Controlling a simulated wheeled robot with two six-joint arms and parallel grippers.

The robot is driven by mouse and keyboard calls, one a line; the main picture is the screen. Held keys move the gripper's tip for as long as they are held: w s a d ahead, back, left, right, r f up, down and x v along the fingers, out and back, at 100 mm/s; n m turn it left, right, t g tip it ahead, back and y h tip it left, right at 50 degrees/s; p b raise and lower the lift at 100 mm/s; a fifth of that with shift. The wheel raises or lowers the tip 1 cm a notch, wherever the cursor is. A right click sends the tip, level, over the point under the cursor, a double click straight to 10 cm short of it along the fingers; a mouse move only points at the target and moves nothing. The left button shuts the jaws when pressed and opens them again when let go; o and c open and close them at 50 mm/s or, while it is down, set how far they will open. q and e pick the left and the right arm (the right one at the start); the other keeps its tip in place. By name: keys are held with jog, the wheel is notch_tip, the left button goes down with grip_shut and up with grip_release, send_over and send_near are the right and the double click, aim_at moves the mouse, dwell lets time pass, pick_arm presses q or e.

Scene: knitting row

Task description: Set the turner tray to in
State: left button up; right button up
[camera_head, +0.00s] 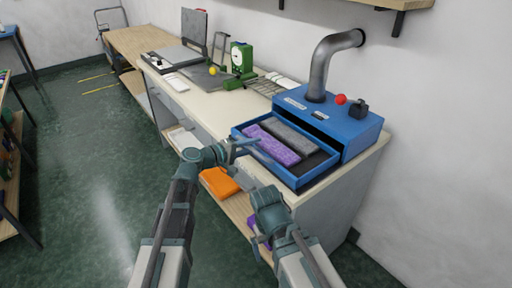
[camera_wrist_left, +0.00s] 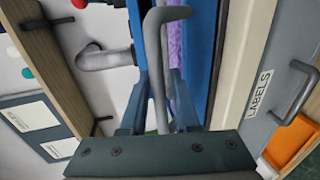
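The turner tray (camera_head: 240,134) is a blue drawer pulled out from the front of the blue turner box (camera_head: 330,122). A purple knitted piece (camera_head: 272,145) and a grey one (camera_head: 290,134) lie in it. My left gripper (camera_head: 243,148) is at the tray's front edge. In the left wrist view its fingers (camera_wrist_left: 160,85) stand on either side of a grey bar handle (camera_wrist_left: 157,60), with a narrow gap; firm contact cannot be seen. My right gripper (camera_head: 268,197) is in front of the bench, below the tray; its fingers are hidden.
A grey pipe (camera_head: 322,65) rises from the box to the wall. A red knob (camera_head: 340,99) sits on top. A green dial scale (camera_head: 240,62) stands further back on the bench. An orange piece (camera_head: 219,182) lies on the lower shelf.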

pick_arm(q)
jog(key=shift+w+d+f, duration=0.15)
jog(key=shift+w+d, duration=0.25)
jog(key=shift+d, duration=0.2)
grip_shut()
dwell(1.2)
